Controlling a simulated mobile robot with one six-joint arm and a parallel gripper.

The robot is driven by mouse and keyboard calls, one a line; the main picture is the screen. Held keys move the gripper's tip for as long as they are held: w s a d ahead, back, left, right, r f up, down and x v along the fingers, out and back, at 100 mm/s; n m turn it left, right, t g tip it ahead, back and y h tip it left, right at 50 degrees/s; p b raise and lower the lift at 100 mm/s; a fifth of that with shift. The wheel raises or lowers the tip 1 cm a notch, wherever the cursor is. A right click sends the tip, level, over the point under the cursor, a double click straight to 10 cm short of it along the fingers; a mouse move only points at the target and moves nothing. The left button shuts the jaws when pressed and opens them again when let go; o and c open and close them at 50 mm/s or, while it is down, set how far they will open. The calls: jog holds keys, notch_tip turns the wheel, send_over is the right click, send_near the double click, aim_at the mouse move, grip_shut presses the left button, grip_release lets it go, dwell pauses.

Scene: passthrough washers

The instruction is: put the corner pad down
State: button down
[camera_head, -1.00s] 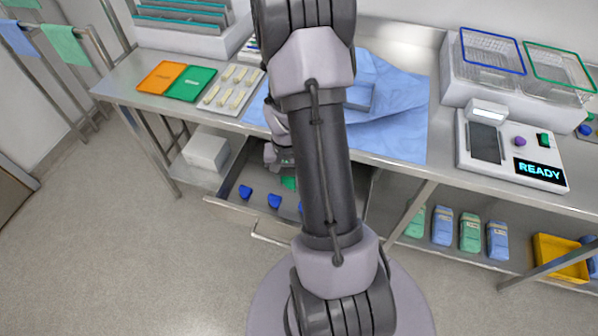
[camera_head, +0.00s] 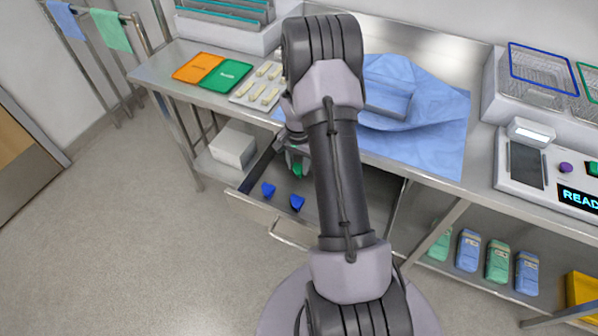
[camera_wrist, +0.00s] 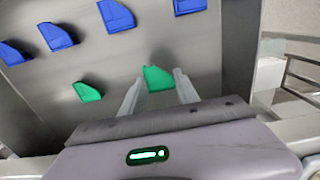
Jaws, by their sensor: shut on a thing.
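My gripper (camera_wrist: 158,90) is shut on a green corner pad (camera_wrist: 157,78), which shows between the two pale fingertips in the wrist view. The pad is over the open metal drawer (camera_wrist: 120,62); I cannot tell whether it touches the drawer floor. Another green pad (camera_wrist: 87,92) lies in the drawer, left of the fingers. Several blue pads lie farther off, among them one at the top middle (camera_wrist: 116,16) and one at the left (camera_wrist: 55,37). In the head view the gripper (camera_head: 296,160) is partly hidden by my arm, with a green pad (camera_head: 297,172) at its tips.
The drawer (camera_head: 240,183) is pulled out under the steel table. On the table are an orange mat (camera_head: 194,68), a green mat (camera_head: 225,73), a blue cloth (camera_head: 440,130) and a grey tray (camera_head: 390,100). A white box (camera_head: 233,146) stands on the lower shelf.

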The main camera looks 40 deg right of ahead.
notch_tip(320, 180, down, 2)
jog(key=shift+f, duration=0.15)
jog(key=shift+b, duration=0.3)
jog(key=shift+f, duration=0.15)
jog(key=c, duration=0.9)
grip_release()
